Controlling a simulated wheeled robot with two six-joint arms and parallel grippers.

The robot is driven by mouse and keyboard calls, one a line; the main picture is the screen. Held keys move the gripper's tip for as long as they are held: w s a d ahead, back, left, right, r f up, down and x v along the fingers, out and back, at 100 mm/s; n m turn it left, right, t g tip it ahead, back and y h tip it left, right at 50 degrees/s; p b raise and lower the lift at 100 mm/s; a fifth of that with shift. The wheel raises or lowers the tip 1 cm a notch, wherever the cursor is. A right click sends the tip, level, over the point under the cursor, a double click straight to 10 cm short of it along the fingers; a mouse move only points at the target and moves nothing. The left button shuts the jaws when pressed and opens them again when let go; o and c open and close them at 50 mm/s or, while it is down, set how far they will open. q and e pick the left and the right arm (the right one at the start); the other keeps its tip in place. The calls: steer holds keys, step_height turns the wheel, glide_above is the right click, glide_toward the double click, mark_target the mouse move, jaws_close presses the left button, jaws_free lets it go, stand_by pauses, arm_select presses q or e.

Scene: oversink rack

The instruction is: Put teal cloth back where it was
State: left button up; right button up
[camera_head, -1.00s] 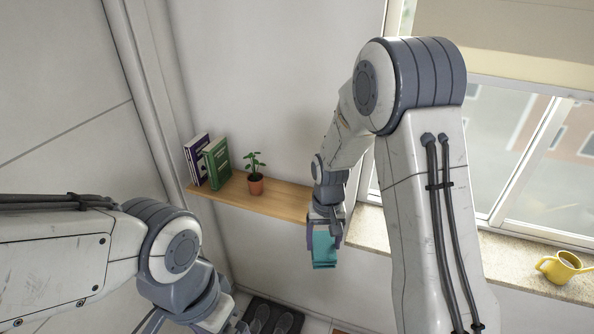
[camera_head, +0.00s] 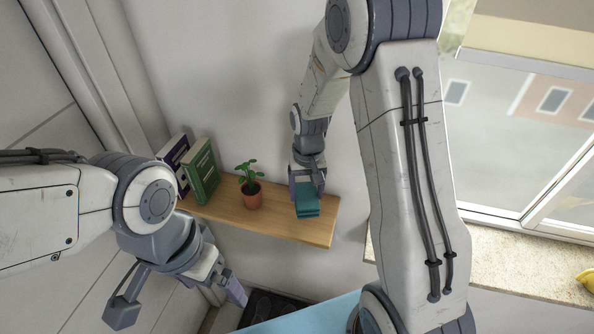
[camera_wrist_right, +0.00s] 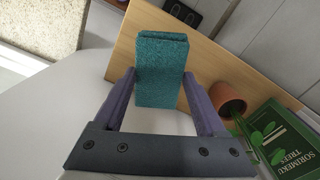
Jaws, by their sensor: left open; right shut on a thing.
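The teal cloth (camera_head: 307,208) is a folded block at the right part of the wooden shelf (camera_head: 275,224). My left gripper (camera_head: 180,302) is open and empty, low at the left, below the shelf.
A potted plant (camera_head: 252,196) stands on the shelf left of the cloth, with a small gap. A green book (camera_head: 203,172) and a purple book (camera_head: 175,160) stand at the shelf's left end. A stone windowsill (camera_head: 500,262) with a yellow mug (camera_head: 587,278) lies to the right.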

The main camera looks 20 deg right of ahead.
steer(key=shift+w+f, duration=0.15)
steer(key=shift+w, duration=0.25)
steer(key=shift+f, duration=0.1)
steer(key=shift+f+b, duration=0.2)
steer(key=shift+b, duration=0.2)
step_height(320, 180, down, 5)
steer(key=b, duration=0.4)
steer(key=shift+f, duration=0.15)
arm_select(q)
steer(key=f, duration=0.3)
steer(key=f+b, duration=0.1)
steer(key=f, duration=0.1)
steer(key=shift+w+f, duration=0.35)
steer(key=shift+w, duration=0.05)
arm_select(e)
steer(key=shift+f, duration=0.35)
arm_select(q)
steer(key=shift+f+b, duration=0.3)
steer(key=shift+f, duration=0.05)
arm_select(e)
steer(key=shift+f, duration=0.5)
